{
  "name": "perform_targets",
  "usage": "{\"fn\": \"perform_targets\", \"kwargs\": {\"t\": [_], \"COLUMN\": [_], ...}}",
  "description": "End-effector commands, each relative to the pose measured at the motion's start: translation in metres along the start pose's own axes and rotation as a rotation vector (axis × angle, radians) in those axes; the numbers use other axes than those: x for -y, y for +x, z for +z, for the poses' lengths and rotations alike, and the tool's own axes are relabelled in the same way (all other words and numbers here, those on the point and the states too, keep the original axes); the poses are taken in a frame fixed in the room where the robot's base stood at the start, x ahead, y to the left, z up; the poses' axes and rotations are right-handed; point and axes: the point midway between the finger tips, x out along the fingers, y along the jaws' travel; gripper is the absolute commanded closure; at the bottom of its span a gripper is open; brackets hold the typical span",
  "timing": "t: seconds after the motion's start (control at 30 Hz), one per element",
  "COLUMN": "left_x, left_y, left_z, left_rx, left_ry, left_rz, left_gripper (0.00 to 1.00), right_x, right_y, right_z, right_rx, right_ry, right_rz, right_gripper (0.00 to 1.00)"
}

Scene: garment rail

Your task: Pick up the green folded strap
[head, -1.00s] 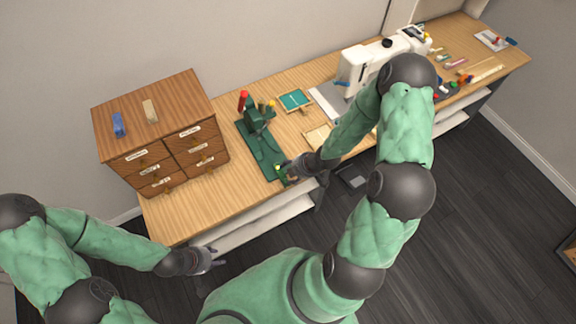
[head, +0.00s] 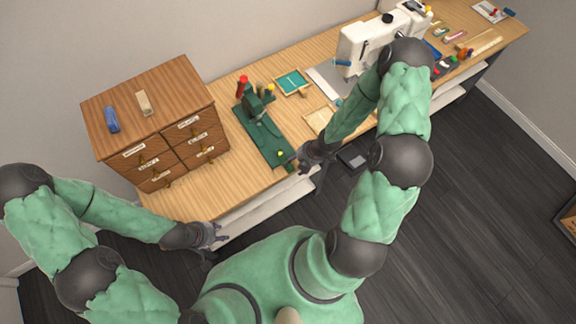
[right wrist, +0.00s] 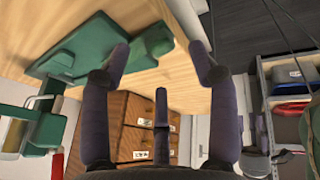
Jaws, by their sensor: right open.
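A wooden drawer cabinet (head: 150,117) stands on the left of the table. The tool's red handle (head: 242,82) rises at the back. A green tray (head: 291,82) and a white sewing machine (head: 365,42) are further right. Bare wood (head: 225,185) lies front left.

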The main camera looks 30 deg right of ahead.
Motion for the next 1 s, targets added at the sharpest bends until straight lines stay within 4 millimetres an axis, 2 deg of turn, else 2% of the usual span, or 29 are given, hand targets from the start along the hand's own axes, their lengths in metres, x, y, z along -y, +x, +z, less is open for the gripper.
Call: {"fn": "perform_targets", "kwargs": {"t": [0.2, 0.3, 0.63, 0.67, 0.83, 1.0], "left_x": [0.005, 0.006, 0.006, 0.006, 0.006, 0.006], "left_y": [0.014, 0.016, 0.017, 0.017, 0.017, 0.017], "left_z": [-0.001, -0.001, -0.001, -0.001, -0.001, -0.001], "left_rx": [0.000, 0.000, 0.000, 0.000, 0.000, 0.000], "left_ry": [0.000, 0.000, 0.000, 0.000, 0.000, 0.000], "left_rz": [0.000, 0.000, 0.000, 0.000, 0.000, 0.000], "left_gripper": [0.60, 0.60, 0.60, 0.60, 0.60, 0.60], "right_x": [0.003, 0.002, 0.001, 0.001, 0.001, 0.001], "right_y": [0.033, 0.043, 0.048, 0.048, 0.048, 0.048], "right_z": [-0.001, -0.001, -0.001, -0.001, -0.001, -0.001], "right_rx": [-0.002, -0.001, 0.000, 0.000, 0.000, 0.000], "right_ry": [0.001, 0.001, 0.001, 0.001, 0.001, 0.002], "right_rz": [-0.002, -0.001, 0.000, 0.000, 0.000, 0.000], "right_gripper": [0.39, 0.39, 0.39, 0.45, 0.93, 1.00]}}
